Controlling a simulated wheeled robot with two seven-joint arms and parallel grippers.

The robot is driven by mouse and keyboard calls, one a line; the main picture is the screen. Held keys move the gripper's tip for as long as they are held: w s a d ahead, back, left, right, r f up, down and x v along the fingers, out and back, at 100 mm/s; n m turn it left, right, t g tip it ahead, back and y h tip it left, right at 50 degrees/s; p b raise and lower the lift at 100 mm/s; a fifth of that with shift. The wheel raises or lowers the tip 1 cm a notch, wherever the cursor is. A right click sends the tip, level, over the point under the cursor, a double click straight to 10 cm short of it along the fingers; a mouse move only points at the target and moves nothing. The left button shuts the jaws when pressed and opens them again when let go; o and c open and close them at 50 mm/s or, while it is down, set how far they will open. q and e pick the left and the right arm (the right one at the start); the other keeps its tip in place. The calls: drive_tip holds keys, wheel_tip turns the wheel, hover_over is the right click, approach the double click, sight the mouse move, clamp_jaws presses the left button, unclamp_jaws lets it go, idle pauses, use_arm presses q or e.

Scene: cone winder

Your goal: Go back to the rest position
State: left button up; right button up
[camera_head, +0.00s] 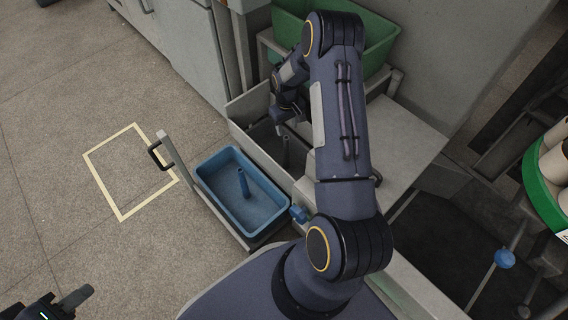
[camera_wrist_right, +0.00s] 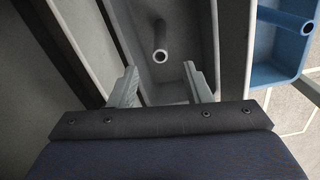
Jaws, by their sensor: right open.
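My right arm crosses the middle of the head view, with its right gripper (camera_head: 284,116) over a grey bin (camera_head: 256,150). In the right wrist view the right gripper (camera_wrist_right: 159,86) is open, its two fingers apart with nothing between them. Ahead of the fingers a grey tube (camera_wrist_right: 160,54) stands in the grey bin, apart from them. My left gripper (camera_head: 68,302) is at the bottom left corner of the head view, over the floor. It is partly cut off, and its jaws cannot be made out.
A blue bin (camera_head: 206,169) with a blue tube (camera_head: 243,184) sits in an open drawer with a black handle (camera_head: 159,155). A green bin (camera_head: 383,45) stands behind the arm. A green rack with pale cones (camera_head: 555,165) is at the right. The floor at left is clear.

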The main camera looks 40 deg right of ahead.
wheel_tip(320, 180, up, 4)
drive_tip(key=shift+r+p, duration=0.1)
drive_tip(key=shift+p, duration=0.4)
